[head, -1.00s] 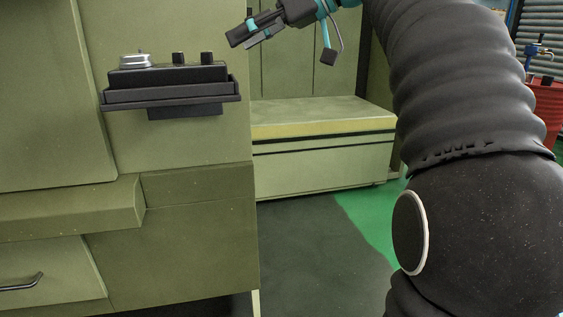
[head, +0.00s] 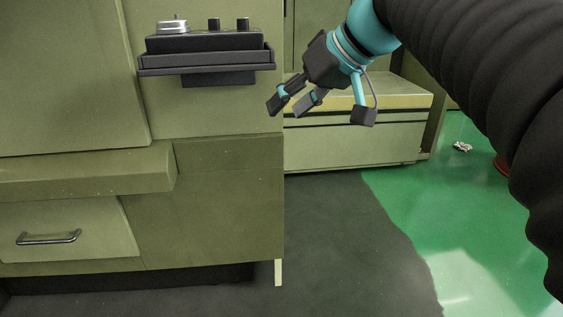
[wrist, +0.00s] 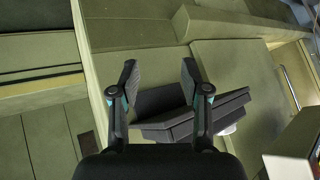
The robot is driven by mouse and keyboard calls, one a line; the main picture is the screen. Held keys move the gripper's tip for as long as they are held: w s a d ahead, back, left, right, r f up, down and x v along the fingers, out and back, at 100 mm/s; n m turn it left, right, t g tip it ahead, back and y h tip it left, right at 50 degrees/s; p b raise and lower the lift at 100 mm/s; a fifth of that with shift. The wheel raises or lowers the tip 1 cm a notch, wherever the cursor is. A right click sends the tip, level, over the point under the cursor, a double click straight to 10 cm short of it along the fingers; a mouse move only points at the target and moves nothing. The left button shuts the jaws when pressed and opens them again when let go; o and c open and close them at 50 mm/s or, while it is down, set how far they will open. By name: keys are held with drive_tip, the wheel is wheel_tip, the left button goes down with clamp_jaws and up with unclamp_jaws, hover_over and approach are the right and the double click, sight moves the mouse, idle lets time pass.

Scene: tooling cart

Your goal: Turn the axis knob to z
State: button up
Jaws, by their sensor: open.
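A black control box (head: 205,42) sits on a black shelf-like bracket on the green machine's front, at the upper left of the head view. On its top are a silver dial (head: 172,27) and two small black knobs, one in the middle (head: 214,24) and one at the right (head: 243,24). Their markings are too small to read, so I cannot tell which is the axis knob. My gripper (head: 288,106) is open and empty, right of and below the box, pointing down-left, apart from it. In the wrist view, my gripper (wrist: 158,75) shows the box's dark side (wrist: 180,112) partly behind the right finger; the knobs are hidden there.
The green machine (head: 225,215) has a protruding ledge (head: 85,172) and a drawer with a metal handle (head: 48,238) below the box. A low green cabinet (head: 385,135) stands behind my gripper.

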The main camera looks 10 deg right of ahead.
drive_tip(key=s+d+f+m+h, duration=0.2)
drive_tip(key=s+f, duration=0.5)
drive_tip(key=f, duration=0.4)
drive_tip(key=shift+s+f+m+h, duration=0.2)
drive_tip(key=shift+f+m+h, duration=0.2)
drive_tip(key=shift+h, duration=0.2)
drive_tip(key=shift+d, duration=0.1)
drive_tip(key=s+d+f+h, duration=0.1)
drive_tip(key=s+f, duration=0.3)
drive_tip(key=f, duration=0.2)
drive_tip(key=s+d+f+m+h, duration=0.1)
drive_tip(key=s+d+f+h, duration=0.1)
drive_tip(key=s+f, duration=0.2)
wheel_tip(320, 180, down, 3)
drive_tip(key=shift+s+f+g, duration=0.15)
drive_tip(key=shift+f+g, duration=0.05)
drive_tip(key=shift+g, duration=0.1)
drive_tip(key=shift+c, duration=0.4)
